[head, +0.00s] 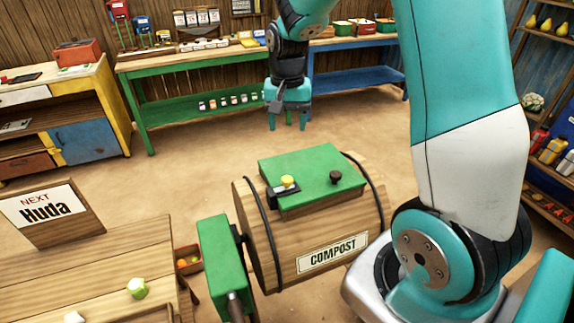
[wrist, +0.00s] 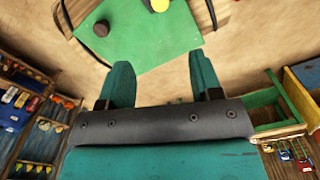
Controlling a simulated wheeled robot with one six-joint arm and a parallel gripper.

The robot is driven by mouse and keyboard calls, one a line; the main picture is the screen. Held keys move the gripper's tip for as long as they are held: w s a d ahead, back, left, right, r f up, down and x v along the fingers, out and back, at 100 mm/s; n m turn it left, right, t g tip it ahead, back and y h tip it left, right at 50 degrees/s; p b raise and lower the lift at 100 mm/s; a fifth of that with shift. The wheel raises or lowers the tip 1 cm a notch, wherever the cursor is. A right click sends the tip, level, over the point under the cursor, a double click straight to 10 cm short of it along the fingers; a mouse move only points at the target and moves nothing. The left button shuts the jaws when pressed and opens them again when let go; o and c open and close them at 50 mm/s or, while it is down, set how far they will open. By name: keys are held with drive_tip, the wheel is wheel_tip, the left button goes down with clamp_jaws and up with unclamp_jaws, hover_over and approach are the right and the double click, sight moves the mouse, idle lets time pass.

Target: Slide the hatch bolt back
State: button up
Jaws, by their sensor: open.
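A wooden compost drum (head: 310,240) lies on its side, marked with a COMPOST sign. Its green hatch (head: 312,178) is closed on top. A bolt with a yellow knob (head: 287,181) sits at the hatch's left edge, on a dark plate. A dark round knob (head: 335,177) stands on the right of the hatch. My gripper (head: 289,122) points down above and behind the hatch, apart from it, open and empty. In the wrist view, my two teal fingers (wrist: 160,85) are spread; the green hatch (wrist: 140,45) lies beyond them, with the yellow knob (wrist: 157,4) cut by the top edge.
A green crank box (head: 218,262) stands at the drum's left end. A wooden counter (head: 75,265) with a "NEXT Huda" sign (head: 48,212) is at the left front. Green and blue benches stand at the back. Bare floor (head: 190,170) lies between.

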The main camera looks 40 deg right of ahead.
sight(287, 178)
wheel_tip(287, 178, down, 17)
drive_tip(key=p, duration=0.4)
drive_tip(key=shift+a+r, duration=0.1)
drive_tip(key=shift+c, duration=0.2)
